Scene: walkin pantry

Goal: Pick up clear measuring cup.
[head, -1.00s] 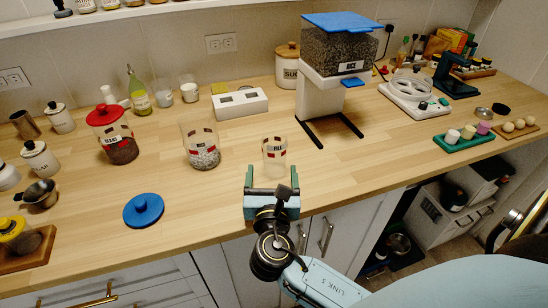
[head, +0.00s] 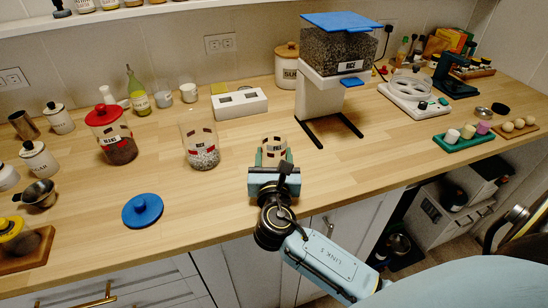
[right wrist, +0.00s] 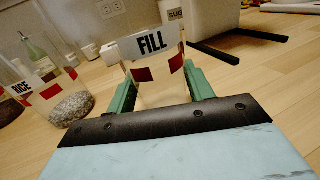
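The clear measuring cup (head: 274,145), with red marks and a "FILL" label, stands upright on the wooden counter. My right gripper (head: 273,158) reaches in from the front, with its green fingers on either side of the cup. In the right wrist view the cup (right wrist: 157,90) sits between the two fingers, its label facing the camera. The fingers are apart and no clear squeeze on the cup shows. The gripper body hides the cup's lower part. My left gripper is not in view.
A clear "RICE" jar (head: 201,150) stands just left of the cup. A blue lid (head: 142,210) lies front left. A dispenser (head: 322,95) with dark legs stands behind right. A white switch box (head: 240,104) is behind. Counter to the right of the cup is clear.

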